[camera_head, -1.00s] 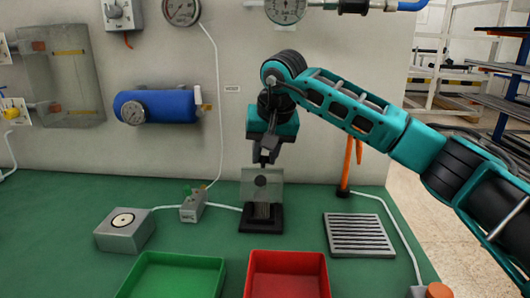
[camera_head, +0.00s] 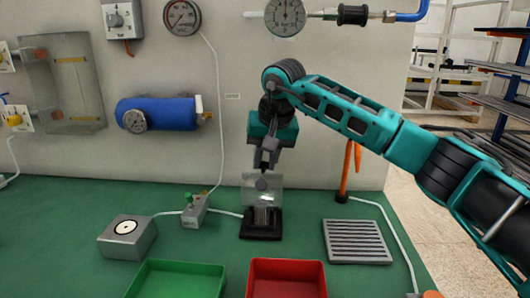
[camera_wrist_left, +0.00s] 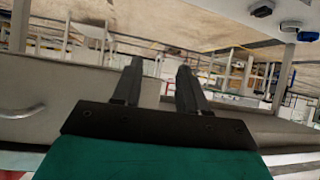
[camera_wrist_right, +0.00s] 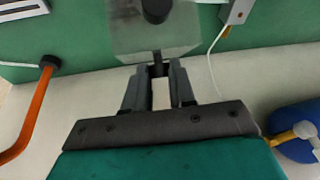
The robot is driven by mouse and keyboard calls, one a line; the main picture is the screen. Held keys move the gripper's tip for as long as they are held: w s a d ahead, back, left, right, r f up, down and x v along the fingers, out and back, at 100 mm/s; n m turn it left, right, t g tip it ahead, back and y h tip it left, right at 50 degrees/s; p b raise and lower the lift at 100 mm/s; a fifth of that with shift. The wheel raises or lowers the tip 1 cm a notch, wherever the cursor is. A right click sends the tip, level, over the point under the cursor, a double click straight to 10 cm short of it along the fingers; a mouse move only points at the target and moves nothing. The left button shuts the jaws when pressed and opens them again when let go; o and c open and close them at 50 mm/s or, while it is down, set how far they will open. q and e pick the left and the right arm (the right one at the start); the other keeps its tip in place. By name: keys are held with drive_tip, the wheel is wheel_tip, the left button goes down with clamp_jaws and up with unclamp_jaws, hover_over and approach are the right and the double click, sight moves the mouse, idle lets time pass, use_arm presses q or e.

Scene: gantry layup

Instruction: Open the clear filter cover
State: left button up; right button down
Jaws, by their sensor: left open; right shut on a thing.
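The clear filter cover (camera_head: 249,190) is a see-through piece with a dark round spot, above a small black filter base (camera_head: 261,231) on the green bench. It looks tilted; its exact angle is hard to tell. My right gripper (camera_head: 265,165) points down at its upper edge. In the right wrist view, the right gripper (camera_wrist_right: 158,66) is shut on a small dark tab at the edge of the clear cover (camera_wrist_right: 185,35). My left gripper (camera_wrist_left: 160,67) is open and empty in the left wrist view, away from the filter; the head view does not show it.
A green tray (camera_head: 176,266) and a red tray (camera_head: 287,264) stand in front of the filter. A slotted grey plate (camera_head: 357,240) lies to the right, a grey box (camera_head: 127,238) and small valve block (camera_head: 194,212) to the left. A blue cylinder (camera_head: 172,114) is on the wall behind.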

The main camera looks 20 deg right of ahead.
drive_tip(key=shift+w+d+r+g+p, duration=0.15)
drive_tip(key=shift+w+r+g+p, duration=0.2)
drive_tip(key=shift+p, duration=0.25)
drive_tip(key=shift+w+d+p, duration=0.3)
drive_tip(key=shift+w+p, duration=0.3)
drive_tip(key=shift+p, duration=0.3)
drive_tip(key=shift+w+d+f+p, duration=0.1)
drive_tip(key=shift+w+p, duration=0.2)
use_arm(q)
drive_tip(key=shift+s+a+r+y+p, duration=0.3)
drive_tip(key=shift+s+a+r+p, duration=0.2)
drive_tip(key=shift+a, duration=0.2)
drive_tip(key=shift+s+a+r+y+p, duration=0.3)
drive_tip(key=shift+s+a+r+p, duration=0.1)
drive_tip(key=shift+a+r, duration=0.25)
use_arm(e)
drive_tip(key=shift+w+d+f, duration=0.3)
drive_tip(key=shift+w, duration=0.4)
drive_tip(key=shift+w+d+f, duration=0.3)
drive_tip(key=shift+w+d, duration=0.05)
drive_tip(key=shift+w, duration=0.4)
drive_tip(key=shift+w+d+f, duration=0.3)
drive_tip(key=shift+w, duration=0.4)
use_arm(q)
drive_tip(key=shift+c, duration=0.2)
